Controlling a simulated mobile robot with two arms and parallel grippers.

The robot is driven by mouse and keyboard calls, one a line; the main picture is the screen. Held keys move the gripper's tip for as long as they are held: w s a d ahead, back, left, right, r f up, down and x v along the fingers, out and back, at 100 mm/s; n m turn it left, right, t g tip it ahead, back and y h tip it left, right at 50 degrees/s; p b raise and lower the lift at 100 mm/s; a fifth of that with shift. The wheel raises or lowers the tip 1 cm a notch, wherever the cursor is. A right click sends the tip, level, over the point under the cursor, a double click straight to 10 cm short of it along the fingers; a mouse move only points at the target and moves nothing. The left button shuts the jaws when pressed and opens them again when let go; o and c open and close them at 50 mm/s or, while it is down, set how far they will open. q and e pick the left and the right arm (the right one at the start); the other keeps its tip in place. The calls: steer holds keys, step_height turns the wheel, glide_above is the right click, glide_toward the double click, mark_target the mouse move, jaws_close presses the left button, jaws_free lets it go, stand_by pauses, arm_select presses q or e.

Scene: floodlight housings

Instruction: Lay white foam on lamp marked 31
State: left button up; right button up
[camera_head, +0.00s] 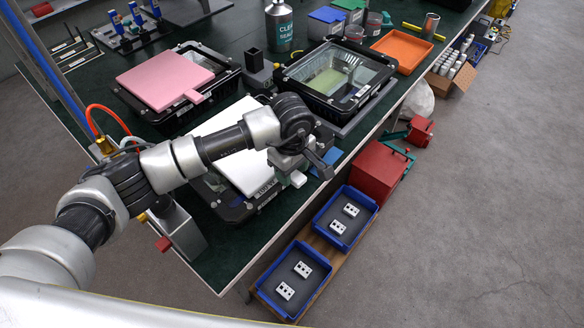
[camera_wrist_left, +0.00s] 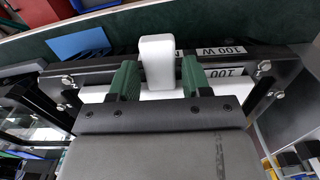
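The white foam (camera_head: 238,165) is a flat sheet over the front floodlight housing (camera_head: 232,210), partly hidden by my left arm. Whether it rests fully on the housing is hard to tell. My left gripper (camera_head: 297,168) is at the sheet's right edge. In the left wrist view its green fingers (camera_wrist_left: 161,78) stand on both sides of the foam's white tab (camera_wrist_left: 158,58), seemingly touching it. A label (camera_wrist_left: 222,51) on the black housing reads 100 W. I cannot read a 31 anywhere. My right gripper is not in view.
A pink foam sheet (camera_head: 165,76) covers the back-left housing (camera_head: 222,70). An uncovered glass-fronted housing (camera_head: 378,94) stands at back right. A dark bottle (camera_head: 279,27) and an orange tray (camera_head: 402,50) stand behind. Blue bins (camera_head: 343,245) are below the table edge.

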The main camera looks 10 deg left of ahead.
arm_select(q)
steer(key=shift+o, duration=1.1)
